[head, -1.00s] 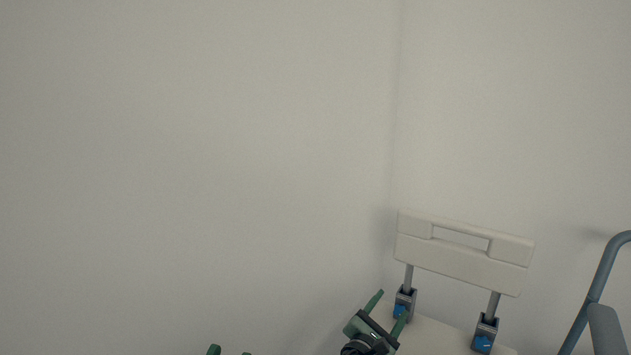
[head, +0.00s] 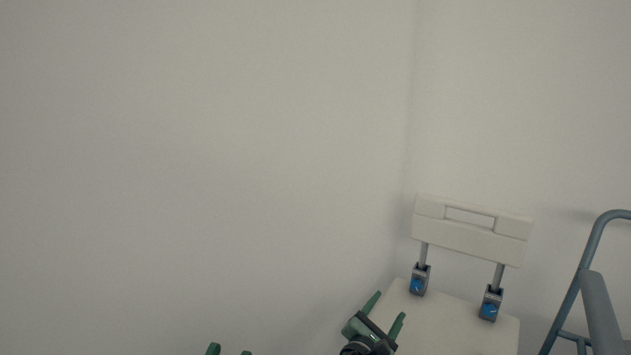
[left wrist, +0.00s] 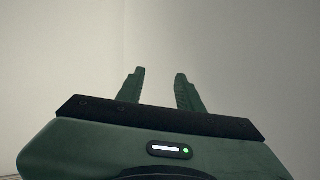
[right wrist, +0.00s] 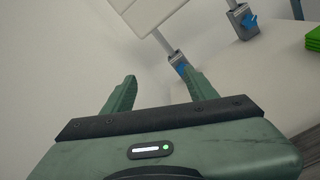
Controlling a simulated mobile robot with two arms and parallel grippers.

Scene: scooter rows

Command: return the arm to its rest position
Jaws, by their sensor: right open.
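My right gripper (head: 386,314) is at the bottom of the head view, just left of a white surface. Its two green fingers are apart with nothing between them, as the right wrist view (right wrist: 158,92) also shows. My left gripper (head: 230,352) shows only its fingertips at the bottom edge of the head view. In the left wrist view (left wrist: 160,85) its fingers stand apart and empty against a plain wall.
A white chair or bench with a backrest (head: 472,232) on two posts with blue-marked brackets stands at the right. A grey-blue tubular frame (head: 578,285) is at far right. Green stacked items (right wrist: 313,40) show in the right wrist view. Plain walls fill the rest.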

